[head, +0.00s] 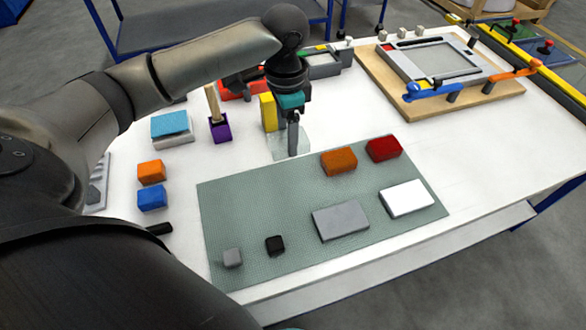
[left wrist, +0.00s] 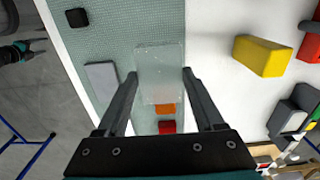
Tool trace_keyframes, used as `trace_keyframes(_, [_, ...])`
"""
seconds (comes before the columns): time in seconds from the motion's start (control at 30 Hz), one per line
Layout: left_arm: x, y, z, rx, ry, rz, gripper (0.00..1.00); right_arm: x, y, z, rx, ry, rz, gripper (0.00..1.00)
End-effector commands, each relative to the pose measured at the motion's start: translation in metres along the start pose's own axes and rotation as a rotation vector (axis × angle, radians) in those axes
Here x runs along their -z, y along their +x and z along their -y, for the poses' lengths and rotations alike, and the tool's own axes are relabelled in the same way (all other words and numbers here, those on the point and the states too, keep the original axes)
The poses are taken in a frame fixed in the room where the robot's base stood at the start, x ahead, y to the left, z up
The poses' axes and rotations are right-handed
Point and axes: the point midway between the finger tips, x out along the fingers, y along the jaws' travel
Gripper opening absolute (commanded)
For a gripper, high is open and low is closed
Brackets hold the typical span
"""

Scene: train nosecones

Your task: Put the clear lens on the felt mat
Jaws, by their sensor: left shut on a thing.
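The clear lens (head: 281,145) is a thin, see-through square plate. My left gripper (head: 292,152) is shut on it, with one finger on each side in the left wrist view (left wrist: 160,80). The lens also shows there (left wrist: 160,65), with the mat visible through it. The felt mat (head: 270,205) is grey-green and lies on the white table. In the head view the lens appears at the mat's far edge; its height above the mat is hard to tell. My right gripper (left wrist: 36,47) seems to show at the left of the left wrist view, its fingers too small to judge.
On the mat are orange (head: 338,161), dark red (head: 384,148), white (head: 406,198), grey (head: 340,220), small grey (head: 232,257) and black (head: 275,244) blocks. A yellow block (head: 268,112) stands just beyond the mat. The mat's left-middle is bare.

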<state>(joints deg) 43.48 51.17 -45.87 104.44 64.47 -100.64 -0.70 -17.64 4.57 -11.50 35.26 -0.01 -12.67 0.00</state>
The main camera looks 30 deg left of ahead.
Motion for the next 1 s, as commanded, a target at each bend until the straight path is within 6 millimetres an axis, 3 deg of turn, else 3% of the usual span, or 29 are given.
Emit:
trace_keyframes(0.1, [-0.001,0.034,-0.001,-0.002,-0.001,0.003,0.05,0.0,0.008,-0.001,-0.001,-0.001,-0.001,0.72])
trace_keyframes(0.23, [0.0,0.058,-0.001,-0.001,0.0,0.0,0.05,0.003,0.013,-0.001,-0.002,-0.001,-0.006,0.72])
trace_keyframes(0.47, [0.0,0.074,-0.001,0.0,-0.001,0.0,0.05,0.007,0.015,-0.002,-0.002,-0.001,-0.012,0.72])
trace_keyframes(0.73, [0.0,0.112,-0.001,0.0,0.0,0.001,0.05,0.007,0.024,-0.002,-0.003,0.0,-0.014,0.72])
trace_keyframes(1.0, [0.0,0.112,0.0,0.001,0.0,-0.002,0.05,0.007,0.023,-0.002,-0.003,0.0,-0.015,0.72])
